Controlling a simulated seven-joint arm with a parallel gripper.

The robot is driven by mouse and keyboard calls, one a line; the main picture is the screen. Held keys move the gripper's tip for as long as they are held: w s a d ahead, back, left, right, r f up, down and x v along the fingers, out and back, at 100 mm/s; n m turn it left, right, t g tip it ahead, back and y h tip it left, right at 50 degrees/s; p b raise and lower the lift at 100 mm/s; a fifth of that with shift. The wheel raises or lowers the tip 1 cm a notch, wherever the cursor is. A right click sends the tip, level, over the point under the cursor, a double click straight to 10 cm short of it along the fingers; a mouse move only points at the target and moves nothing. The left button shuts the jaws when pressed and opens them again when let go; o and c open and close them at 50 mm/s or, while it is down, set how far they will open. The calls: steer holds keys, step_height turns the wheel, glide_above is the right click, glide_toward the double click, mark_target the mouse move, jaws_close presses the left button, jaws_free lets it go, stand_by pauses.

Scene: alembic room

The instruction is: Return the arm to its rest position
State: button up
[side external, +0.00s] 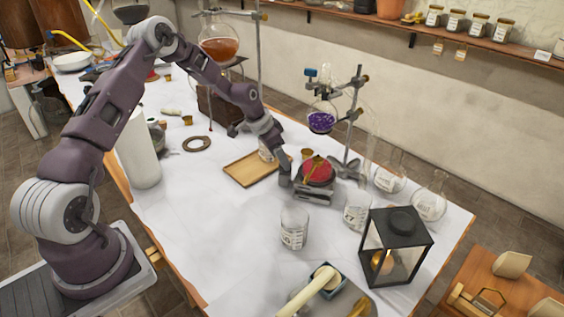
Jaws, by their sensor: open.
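My arm reaches from the left across the white-covered table (190,225). My gripper (300,187) is low over the middle of the table, open. It is right beside a round dish with red contents (318,168). I cannot tell whether a finger touches the dish. The fingertips are small and partly merge with the dark grey shape under the dish. Nothing is clearly seen between the fingers.
A wooden tray (240,171) lies left of the gripper. A beaker (294,228) stands in front, a black lantern (397,248) to the right. Behind are a stand holding a purple flask (321,119) and one holding an orange flask (220,46). The table's front left is clear.

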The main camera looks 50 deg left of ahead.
steer(key=v, duration=0.4)
steer(key=shift+s+r, duration=0.1)
steer(key=s+d+r+y, duration=0.1)
steer(key=s+d+r, duration=0.45)
steer(key=r, duration=0.35)
steer(key=s+d+r+y, duration=0.1)
steer(key=s+d+r, duration=0.4)
steer(key=r, duration=0.5)
steer(key=s+d+r+n, duration=0.1)
steer(key=s+d+r, duration=0.1)
steer(key=s, duration=1.1)
steer(key=s+d+r+n+t, duration=0.1)
steer(key=s+d+r+n, duration=0.1)
steer(key=s, duration=1)
steer(key=shift+s+d+r+h, duration=0.35)
steer(key=shift+d+r+h, duration=0.1)
steer(key=shift+d, duration=0.7)
